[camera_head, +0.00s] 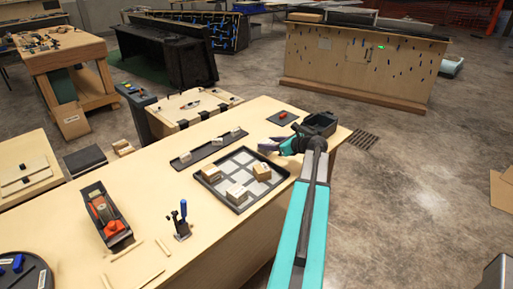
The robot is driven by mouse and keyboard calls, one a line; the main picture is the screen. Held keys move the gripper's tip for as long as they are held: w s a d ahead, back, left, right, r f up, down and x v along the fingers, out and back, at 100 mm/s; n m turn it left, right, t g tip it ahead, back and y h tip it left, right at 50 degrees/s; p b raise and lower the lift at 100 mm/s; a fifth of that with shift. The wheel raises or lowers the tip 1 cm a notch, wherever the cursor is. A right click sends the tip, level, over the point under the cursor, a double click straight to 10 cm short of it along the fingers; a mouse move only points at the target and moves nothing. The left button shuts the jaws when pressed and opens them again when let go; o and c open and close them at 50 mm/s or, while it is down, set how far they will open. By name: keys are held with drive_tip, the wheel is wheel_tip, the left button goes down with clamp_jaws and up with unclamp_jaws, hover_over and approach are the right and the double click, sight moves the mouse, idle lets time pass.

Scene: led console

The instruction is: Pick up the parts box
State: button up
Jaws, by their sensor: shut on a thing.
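A dark, open-topped box (321,122), which I take to be the parts box, is at the far right corner of the light wooden table. My gripper (285,145) is at the end of my teal arm, just in front and to the left of this box. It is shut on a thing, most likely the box. The contact is small and partly hidden by my wrist. I cannot tell whether the box touches the table.
A black compartment tray (238,207) with several small cardboard boxes lies left of my arm. Behind it are a narrow dark strip (208,150) and a small mat with a red piece (283,117). A red and black tool (108,216) stands at the left.

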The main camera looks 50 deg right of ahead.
drive_tip(key=shift+s+d+r+b, duration=0.1)
drive_tip(key=shift+s+d+b, duration=0.1)
drive_tip(key=shift+s+d, duration=0.5)
drive_tip(key=shift+s+d+r+b, duration=0.15)
drive_tip(key=shift+s+d, duration=0.2)
drive_tip(key=shift+s, duration=0.6)
drive_tip(key=shift+s+d+r+b, duration=0.1)
drive_tip(key=shift+s+d+b, duration=0.1)
drive_tip(key=shift+s+d, duration=0.5)
drive_tip(key=shift+s+a+f, duration=0.1)
drive_tip(key=shift+s+a, duration=0.05)
drive_tip(key=shift+s, duration=0.1)
